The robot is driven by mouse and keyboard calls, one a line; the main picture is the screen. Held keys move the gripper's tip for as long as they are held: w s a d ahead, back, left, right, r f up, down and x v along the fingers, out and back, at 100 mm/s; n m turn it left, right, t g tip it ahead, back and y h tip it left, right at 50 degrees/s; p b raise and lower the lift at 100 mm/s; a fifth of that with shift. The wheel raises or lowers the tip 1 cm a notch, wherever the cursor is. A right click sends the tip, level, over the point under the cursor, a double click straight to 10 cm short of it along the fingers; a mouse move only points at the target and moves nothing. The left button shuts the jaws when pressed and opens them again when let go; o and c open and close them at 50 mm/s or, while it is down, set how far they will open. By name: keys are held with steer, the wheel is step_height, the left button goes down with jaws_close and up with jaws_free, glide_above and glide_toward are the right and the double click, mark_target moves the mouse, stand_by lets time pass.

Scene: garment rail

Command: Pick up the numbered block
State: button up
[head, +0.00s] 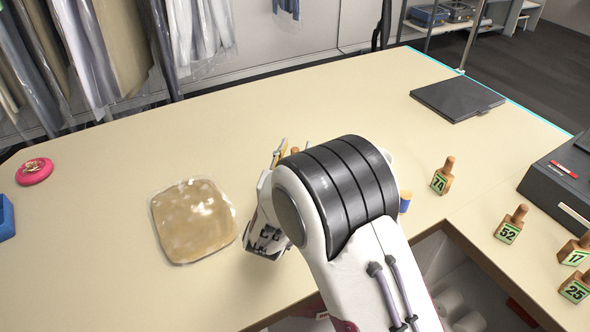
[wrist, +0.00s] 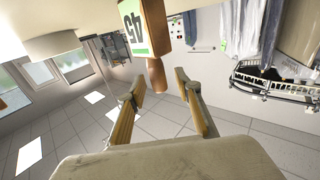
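A wooden block with a green-edged number label (wrist: 133,27), which seems to read 45, hangs into the top of the upside-down wrist view. Its round wooden handle (wrist: 157,76) points toward my gripper (wrist: 159,84). My gripper is open, its two fingers apart on either side of the handle's end, with no visible contact. In the head view my arm hides most of the gripper and this block. Other numbered blocks with upright handles stand on the right: 74 (head: 440,181), 52 (head: 508,232), 17 (head: 575,256) and 25 (head: 575,289).
A clear-wrapped tan packet (head: 194,220) lies left of my arm. A pink round object (head: 34,171) is at far left, a dark flat pad (head: 457,99) at back right, and a grey box (head: 562,180) at right. The table's back middle is bare.

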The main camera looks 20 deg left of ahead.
stand_by(0.3)
jaws_close()
steer(key=shift+r, duration=0.2)
step_height(320, 180, up, 18)
steer(key=shift+f, duration=0.2)
stand_by(0.6)
stand_by(0.5)
